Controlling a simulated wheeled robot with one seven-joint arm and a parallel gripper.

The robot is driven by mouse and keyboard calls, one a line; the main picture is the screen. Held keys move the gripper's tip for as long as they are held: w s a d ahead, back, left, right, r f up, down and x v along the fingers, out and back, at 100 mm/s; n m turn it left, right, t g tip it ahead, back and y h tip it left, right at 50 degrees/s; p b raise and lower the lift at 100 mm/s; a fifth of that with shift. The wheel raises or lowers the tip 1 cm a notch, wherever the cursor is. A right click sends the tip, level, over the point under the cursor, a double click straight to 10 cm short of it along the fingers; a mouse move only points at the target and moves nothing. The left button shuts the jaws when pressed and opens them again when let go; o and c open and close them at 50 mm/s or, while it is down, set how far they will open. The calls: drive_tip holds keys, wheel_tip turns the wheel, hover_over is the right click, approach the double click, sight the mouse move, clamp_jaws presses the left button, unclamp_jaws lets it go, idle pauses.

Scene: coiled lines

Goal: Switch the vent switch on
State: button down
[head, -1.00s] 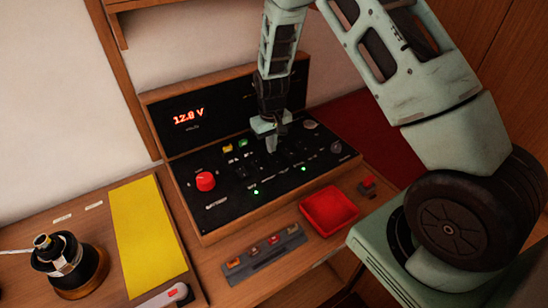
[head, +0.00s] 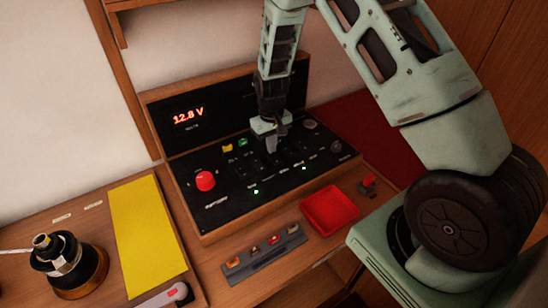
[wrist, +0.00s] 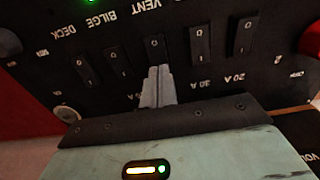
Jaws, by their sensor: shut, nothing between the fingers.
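The vent switch (wrist: 155,47) is a dark rocker in a row of similar switches on the black panel, under the upside-down VENT label (wrist: 140,5) in the wrist view. My gripper (wrist: 157,85) is shut and empty, its fingertips at the near end of this switch. I cannot tell whether they touch it. In the head view my gripper (head: 271,147) points down over the middle of the panel (head: 225,205), and the vent switch is too small to make out there. Which way the rocker is tilted is unclear.
Other rockers stand close on both sides, including the bilge switch (wrist: 118,62) and deck switch (wrist: 88,69). A red knob (head: 205,181) is at the panel's left. Green lights (head: 255,191) glow near its front. A red tray (head: 330,210) lies in front.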

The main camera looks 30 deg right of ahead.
drive_tip(key=shift+f+b, duration=0.5)
drive_tip(key=shift+f, duration=0.25)
drive_tip(key=shift+r, duration=0.15)
drive_tip(key=shift+r+p, duration=2.45)
drive_tip(key=shift+r, duration=1)
drive_tip(key=s+a+r+n+y+b, duration=0.1)
drive_tip(key=s+a+r+n+b, duration=0.2)
drive_tip(key=s+a, duration=0.5)
drive_tip(key=s+a+r+n+b, duration=0.1)
drive_tip(key=s+a+r+b, duration=0.3)
drive_tip(key=a, duration=0.6)
drive_tip(key=s+a+r+n+b, duration=0.1)
drive_tip(key=s+n, duration=0.1)
drive_tip(key=s, duration=0.7)
drive_tip(key=s+a+r+n+b, duration=0.1)
drive_tip(key=s+r+b, duration=0.1)
drive_tip(key=s, duration=0.7)
drive_tip(key=shift+s+a+n, duration=0.2)
drive_tip(key=shift+s+n, duration=0.1)
drive_tip(key=shift+n, duration=0.1)
